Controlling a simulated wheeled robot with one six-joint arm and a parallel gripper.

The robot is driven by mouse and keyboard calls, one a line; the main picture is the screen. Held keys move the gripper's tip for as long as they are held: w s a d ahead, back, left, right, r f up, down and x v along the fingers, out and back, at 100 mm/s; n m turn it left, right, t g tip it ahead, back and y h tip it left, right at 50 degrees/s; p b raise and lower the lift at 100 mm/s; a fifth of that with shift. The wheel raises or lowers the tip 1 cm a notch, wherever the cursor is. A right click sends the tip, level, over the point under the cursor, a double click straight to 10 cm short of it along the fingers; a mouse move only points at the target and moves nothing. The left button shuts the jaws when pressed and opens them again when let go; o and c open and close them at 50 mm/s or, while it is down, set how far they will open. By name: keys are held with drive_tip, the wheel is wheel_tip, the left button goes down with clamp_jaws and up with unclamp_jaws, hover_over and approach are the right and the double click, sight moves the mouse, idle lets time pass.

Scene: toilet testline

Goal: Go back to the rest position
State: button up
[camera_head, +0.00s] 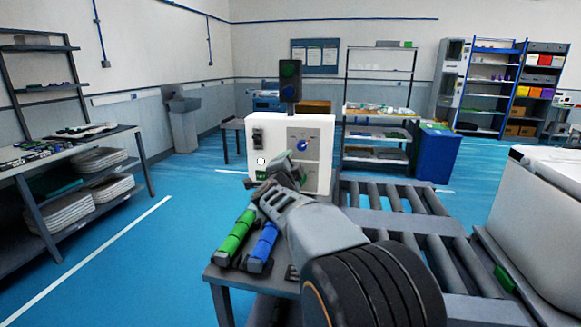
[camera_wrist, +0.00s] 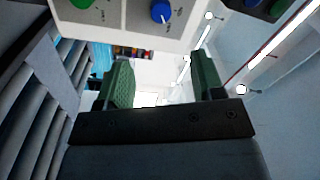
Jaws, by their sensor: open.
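My gripper (camera_head: 272,172) is in front of the white control box (camera_head: 318,172) in the head view, and its tip is small and partly hidden by my own arm. In the wrist view my gripper (camera_wrist: 160,82) shows two green-padded fingers spread apart with nothing between them. The white control box also shows along the top of the wrist view (camera_wrist: 130,18), with a blue knob (camera_wrist: 161,11) and part of a green button (camera_wrist: 82,3). In the head view the blue knob (camera_head: 303,145) is on the box's right half, and a black switch (camera_head: 258,138) is on its left half.
A green tool (camera_head: 236,234) and a blue tool (camera_head: 263,245) lie on the bench left of my arm. A roller conveyor (camera_head: 400,222) runs on the right, with a white object (camera_head: 530,215) beyond. A signal lamp (camera_head: 290,80) rises behind the box. Blue floor (camera_head: 150,245) is open at left.

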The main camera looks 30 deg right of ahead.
idle(0.4)
drive_tip(key=w+a+f+n+y, duration=0.2)
drive_tip(key=a+f+n+y, duration=0.5)
drive_tip(key=n+y, duration=0.1)
drive_tip(key=s+a+f+n+g+y+p, duration=0.35)
drive_tip(key=s+a+n+y, duration=0.2)
drive_tip(key=a, duration=0.25)
drive_tip(key=s+a+r+n+g+p, duration=0.2)
drive_tip(key=s+p, duration=0.4)
drive_tip(key=s, duration=0.4)
drive_tip(key=s+a+r+n+g+p, duration=0.3)
drive_tip(key=s+n+p, duration=0.3)
drive_tip(key=s, duration=0.5)
drive_tip(key=shift+a+r+n+g, duration=0.25)
drive_tip(key=shift+a+n+g, duration=0.2)
drive_tip(key=shift+a+g, duration=0.1)
